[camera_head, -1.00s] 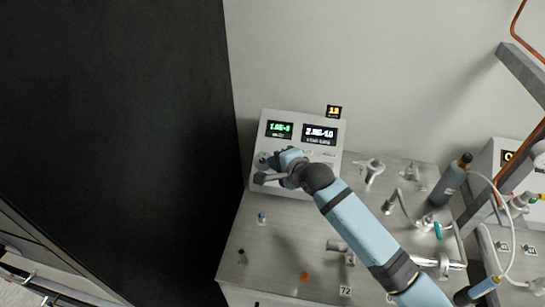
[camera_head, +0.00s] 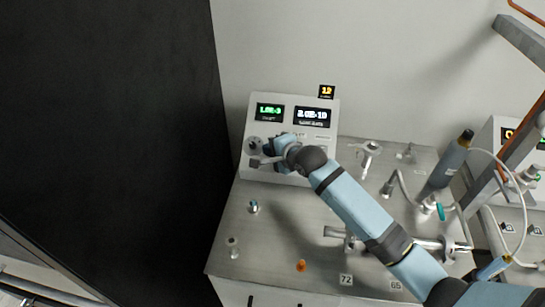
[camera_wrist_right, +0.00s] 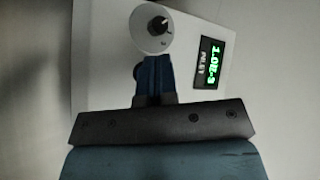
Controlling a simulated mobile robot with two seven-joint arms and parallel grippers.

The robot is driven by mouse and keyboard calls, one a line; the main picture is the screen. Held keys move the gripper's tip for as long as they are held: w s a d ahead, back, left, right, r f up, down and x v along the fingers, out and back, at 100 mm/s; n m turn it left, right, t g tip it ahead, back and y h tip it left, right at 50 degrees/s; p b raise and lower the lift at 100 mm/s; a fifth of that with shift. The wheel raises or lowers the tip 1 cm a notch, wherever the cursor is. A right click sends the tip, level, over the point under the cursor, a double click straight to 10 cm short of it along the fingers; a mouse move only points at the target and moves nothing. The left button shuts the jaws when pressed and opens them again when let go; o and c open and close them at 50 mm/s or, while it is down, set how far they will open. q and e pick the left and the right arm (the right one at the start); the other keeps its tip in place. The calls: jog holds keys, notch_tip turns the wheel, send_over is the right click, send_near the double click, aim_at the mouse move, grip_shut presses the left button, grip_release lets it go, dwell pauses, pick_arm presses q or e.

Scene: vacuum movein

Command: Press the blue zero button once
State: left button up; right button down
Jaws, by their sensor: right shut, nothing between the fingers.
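The light grey instrument box (camera_head: 331,146) stands at the back of the bench, with a green readout (camera_head: 269,112) and a white readout (camera_head: 312,117). I cannot make out the blue zero button in either view; my right gripper and arm cover part of the panel. My right gripper (camera_head: 268,146) is at the panel's lower left, shut and empty. I cannot tell whether the fingertips touch the panel. My left gripper is not in view.
Metal fittings (camera_head: 369,153) and a grey bottle (camera_head: 450,160) stand on the bench to the right. A large black surface (camera_head: 105,130) fills the left.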

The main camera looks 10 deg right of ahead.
jog(key=shift+w+d+f, duration=0.15)
jog(key=shift+w+f, duration=0.25)
jog(key=shift+f, duration=0.1)
dwell(0.3)
dwell(0.6)
dwell(0.7)
jog(key=shift+w, duration=0.1)
jog(key=shift+w+d+f, duration=0.1)
jog(key=shift+w+f, duration=0.05)
jog(key=shift+f, duration=0.2)
